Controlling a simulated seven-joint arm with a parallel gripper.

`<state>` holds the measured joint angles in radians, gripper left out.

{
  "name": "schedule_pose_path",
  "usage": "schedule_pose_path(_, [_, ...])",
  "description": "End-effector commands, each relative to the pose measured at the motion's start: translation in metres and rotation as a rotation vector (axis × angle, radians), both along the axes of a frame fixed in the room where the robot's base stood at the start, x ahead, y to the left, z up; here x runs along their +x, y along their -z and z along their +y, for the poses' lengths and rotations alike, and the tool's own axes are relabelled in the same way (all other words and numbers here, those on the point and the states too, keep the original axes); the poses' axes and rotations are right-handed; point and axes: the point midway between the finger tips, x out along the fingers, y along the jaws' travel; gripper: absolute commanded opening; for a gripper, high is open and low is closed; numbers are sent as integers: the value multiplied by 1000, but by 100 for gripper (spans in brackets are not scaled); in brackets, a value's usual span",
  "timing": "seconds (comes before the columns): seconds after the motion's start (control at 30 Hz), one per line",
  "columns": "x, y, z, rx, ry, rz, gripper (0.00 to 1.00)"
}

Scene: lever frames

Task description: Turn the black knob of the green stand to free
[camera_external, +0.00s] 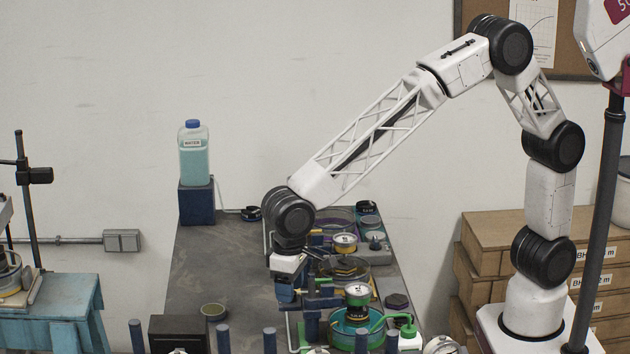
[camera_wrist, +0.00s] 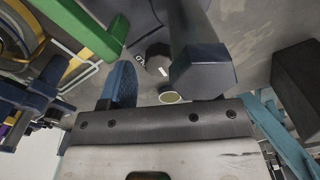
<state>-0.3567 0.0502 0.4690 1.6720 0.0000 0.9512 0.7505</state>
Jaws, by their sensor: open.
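The green stand (camera_external: 343,341) is at the front right of the bench in the external view, with a round green basin and a green side arm (camera_external: 400,327). A yellow-banded, green-topped round piece (camera_external: 357,290) with a dark part below stands over it. I cannot tell for sure which dark part is the black knob. In the wrist view a green bar (camera_wrist: 75,22) shows at top left. My gripper (camera_external: 286,292) is left of the green stand, pointing down.
Other stands with round tops, one yellow-banded (camera_external: 345,240), crowd behind. A blue stand (camera_external: 311,308) is close beside my gripper. Upright posts (camera_external: 222,338) line the front edge. A black box (camera_external: 180,334) and small olive cup (camera_external: 213,311) are left. The bench's left middle is clear.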

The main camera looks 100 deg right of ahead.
Motion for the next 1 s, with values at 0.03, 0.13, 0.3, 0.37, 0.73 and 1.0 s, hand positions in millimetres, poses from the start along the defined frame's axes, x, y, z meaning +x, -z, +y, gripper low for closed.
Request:
schedule_pose_path(0.03, [0,-5,0,1,0,-1,56])
schedule_pose_path(0.13, [0,-16,0,1,0,-3,56])
schedule_pose_path(0.3, [0,-38,0,1,0,-3,56])
schedule_pose_path(0.37, [0,-45,0,1,0,-1,56])
schedule_pose_path(0.73, [0,-69,0,1,0,-1,56])
schedule_pose_path(1.0, [0,-69,0,1,0,-1,56])
